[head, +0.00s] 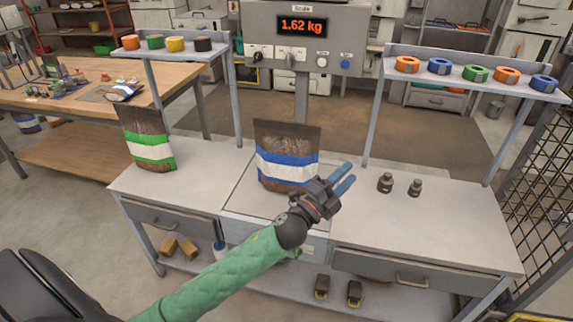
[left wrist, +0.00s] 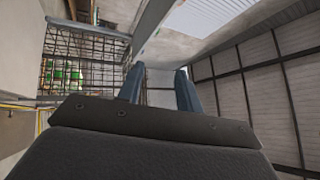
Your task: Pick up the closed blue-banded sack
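The blue-banded sack (head: 286,160) stands upright on the scale plate (head: 250,200) in the middle of the bench in the head view. It has a dark brown top with a straight upper edge, and white and blue bands. My left gripper (head: 347,178) is in front of the sack's lower right corner, its fingers pointing up and right, past the sack. The fingers are apart with nothing between them. In the left wrist view the gripper (left wrist: 160,88) also shows parted, empty fingers, and the sack is not seen. My right gripper is not in view.
A green-banded sack (head: 148,140) stands at the bench's left end. Two dark weights (head: 385,183) stand right of the scale. The display (head: 301,25) reads 1.62 kg. Shelves with tape rolls (head: 476,73) rise at both sides. A mesh fence (head: 540,190) borders the right.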

